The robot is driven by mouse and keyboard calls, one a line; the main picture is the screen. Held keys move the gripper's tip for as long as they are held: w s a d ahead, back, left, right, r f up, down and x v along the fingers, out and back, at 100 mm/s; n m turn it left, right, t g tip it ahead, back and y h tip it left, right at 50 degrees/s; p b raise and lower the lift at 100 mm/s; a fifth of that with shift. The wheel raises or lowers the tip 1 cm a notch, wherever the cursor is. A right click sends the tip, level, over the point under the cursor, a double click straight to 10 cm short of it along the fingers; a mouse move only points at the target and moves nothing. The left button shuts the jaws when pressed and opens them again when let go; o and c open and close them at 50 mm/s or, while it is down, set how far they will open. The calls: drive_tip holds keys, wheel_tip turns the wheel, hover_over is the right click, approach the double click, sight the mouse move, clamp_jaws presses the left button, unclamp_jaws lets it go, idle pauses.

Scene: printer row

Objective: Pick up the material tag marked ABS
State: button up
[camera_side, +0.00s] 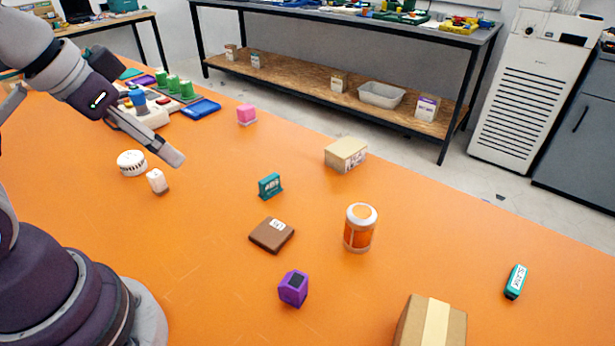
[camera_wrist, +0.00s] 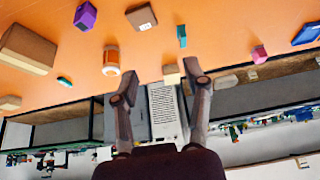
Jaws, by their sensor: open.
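A small teal upright tag on a foot (camera_side: 270,186) stands near the middle of the orange table. It has white lettering that looks like ABS, but it is too small to read surely. It also shows edge-on in the wrist view (camera_wrist: 182,36). Another teal piece with a white label (camera_side: 515,282) lies at the far right; its lettering is unreadable. It shows small at the left of the wrist view (camera_wrist: 64,81). My gripper (camera_side: 172,156) is open and empty above the left of the table, apart from both. Its two spread fingers show in the wrist view (camera_wrist: 161,80).
Around the upright teal tag are a flat brown piece (camera_side: 272,235), a purple block (camera_side: 293,288), an orange jar (camera_side: 360,228) and a tan box (camera_side: 346,154). A cardboard box (camera_side: 431,322) stands in front. A white bottle (camera_side: 157,181) and white disc (camera_side: 132,162) stand near my gripper.

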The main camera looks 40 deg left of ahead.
drive_tip(key=w+a+f+m+t+h, duration=0.1)
drive_tip(key=w+f+m, duration=0.1)
drive_tip(key=w+f, duration=0.6)
drive_tip(key=t, duration=0.2)
approach(265, 180)
drive_tip(key=shift+n, duration=0.4)
drive_tip(key=x, duration=0.5)
drive_tip(key=shift+w+f, duration=0.15)
drive_tip(key=shift+w, duration=0.25)
drive_tip(key=x, duration=0.5)
drive_tip(key=shift+w+f, duration=0.1)
drive_tip(key=shift+f, duration=0.3)
clamp_jaws()
